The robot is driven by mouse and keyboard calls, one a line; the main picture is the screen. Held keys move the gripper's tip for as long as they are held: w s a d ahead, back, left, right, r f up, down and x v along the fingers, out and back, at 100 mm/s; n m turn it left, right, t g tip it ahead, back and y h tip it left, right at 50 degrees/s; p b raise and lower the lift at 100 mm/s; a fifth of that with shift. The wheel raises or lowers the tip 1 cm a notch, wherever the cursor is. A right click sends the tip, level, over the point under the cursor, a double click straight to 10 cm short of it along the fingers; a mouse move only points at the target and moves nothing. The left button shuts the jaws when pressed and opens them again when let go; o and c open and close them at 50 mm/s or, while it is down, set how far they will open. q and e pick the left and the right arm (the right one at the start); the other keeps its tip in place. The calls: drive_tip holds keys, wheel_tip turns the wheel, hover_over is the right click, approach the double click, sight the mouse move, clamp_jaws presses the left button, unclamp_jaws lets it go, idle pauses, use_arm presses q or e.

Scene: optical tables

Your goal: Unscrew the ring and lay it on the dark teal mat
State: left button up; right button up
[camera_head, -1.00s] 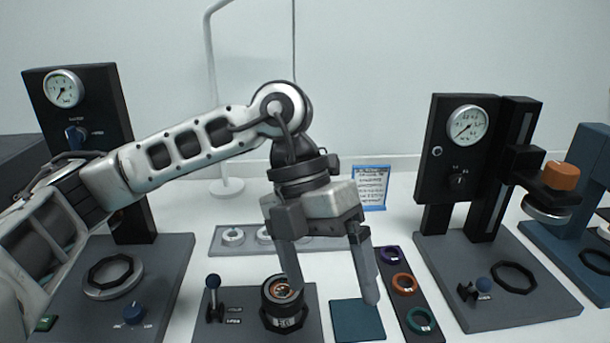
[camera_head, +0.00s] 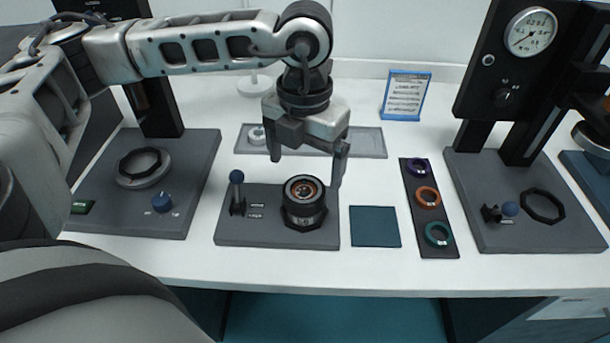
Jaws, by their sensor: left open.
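A black cylindrical holder (camera_head: 304,214) stands on a grey base plate (camera_head: 262,233) at the middle of the table. A dark ring (camera_head: 304,180) sits at its top, around a copper-coloured centre. The dark teal mat (camera_head: 375,227) lies flat and bare just right of that plate. My left gripper (camera_head: 306,172) points down with its fingers apart and nothing between them. In the picture its fingertips lie to either side of the holder's top. I cannot tell their exact height or depth from it. My right gripper is not in view.
A blue-knobbed lever (camera_head: 237,190) stands left of the holder. A dark strip (camera_head: 440,245) with purple, orange and teal rings lies right of the mat. A grey tray (camera_head: 365,143) lies behind. Gauge stands (camera_head: 505,75) rise at both sides. White table shows in front.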

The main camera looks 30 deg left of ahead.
sight(305, 188)
use_arm(q)
wheel_tip(305, 188, down, 4)
drive_tip(key=shift+r, duration=0.1)
drive_tip(key=shift+f, duration=0.5)
